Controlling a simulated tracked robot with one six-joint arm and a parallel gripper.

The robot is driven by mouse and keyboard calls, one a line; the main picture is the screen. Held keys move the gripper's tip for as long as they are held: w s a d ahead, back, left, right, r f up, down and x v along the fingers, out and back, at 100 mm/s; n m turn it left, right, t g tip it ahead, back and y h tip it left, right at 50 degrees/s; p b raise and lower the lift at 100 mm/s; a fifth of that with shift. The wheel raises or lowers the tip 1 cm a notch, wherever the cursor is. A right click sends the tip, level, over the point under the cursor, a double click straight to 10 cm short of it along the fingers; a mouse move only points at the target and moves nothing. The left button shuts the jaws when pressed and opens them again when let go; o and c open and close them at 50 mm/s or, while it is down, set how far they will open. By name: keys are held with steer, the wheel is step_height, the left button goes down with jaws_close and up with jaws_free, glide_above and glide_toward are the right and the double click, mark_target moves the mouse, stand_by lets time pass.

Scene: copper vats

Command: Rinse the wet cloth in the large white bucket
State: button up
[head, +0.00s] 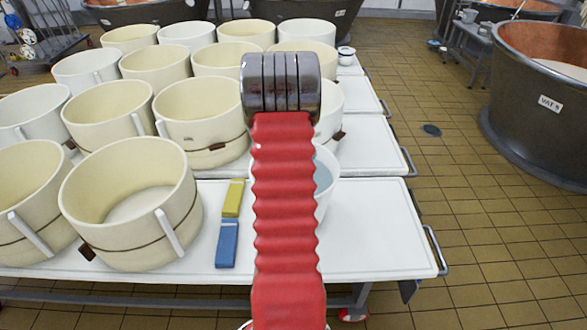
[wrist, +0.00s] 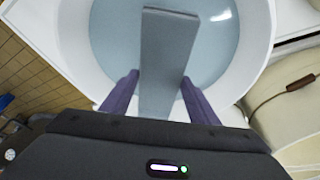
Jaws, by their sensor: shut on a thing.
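The large white bucket (wrist: 262,25) fills the top of the wrist view, with pale blue water (wrist: 112,40) in it. In the head view the white bucket (head: 332,178) stands on the white table, mostly hidden behind my arm. My gripper (wrist: 158,88) is over the near side of the bucket, its two purple fingers shut on a flat grey cloth (wrist: 165,50). The cloth reaches out over the water; I cannot tell whether it touches it. My gripper is hidden in the head view.
A blue folded piece (head: 227,245) and a yellow one (head: 233,198) lie left of the bucket. Cream moulds (head: 135,190) crowd the tables at left. The white table (head: 385,250) is bare at right. A copper vat (head: 535,125) stands beyond the tiled floor.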

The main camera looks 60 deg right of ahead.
steer(key=shift+r, duration=3.85)
steer(key=shift+w+a, duration=0.2)
steer(key=shift+w, duration=0.15)
steer(key=w+a+n+t+y, duration=0.15)
steer(key=w+a+n, duration=0.85)
steer(key=w+a, duration=1.5)
steer(key=w+a+n+t+y, duration=0.1)
steer(key=a+n, duration=0.8)
steer(key=a, duration=2.5)
steer(key=shift+w+f+t+y, duration=0.25)
steer(key=shift+f+t+y, duration=0.1)
steer(key=shift+t+y, duration=0.15)
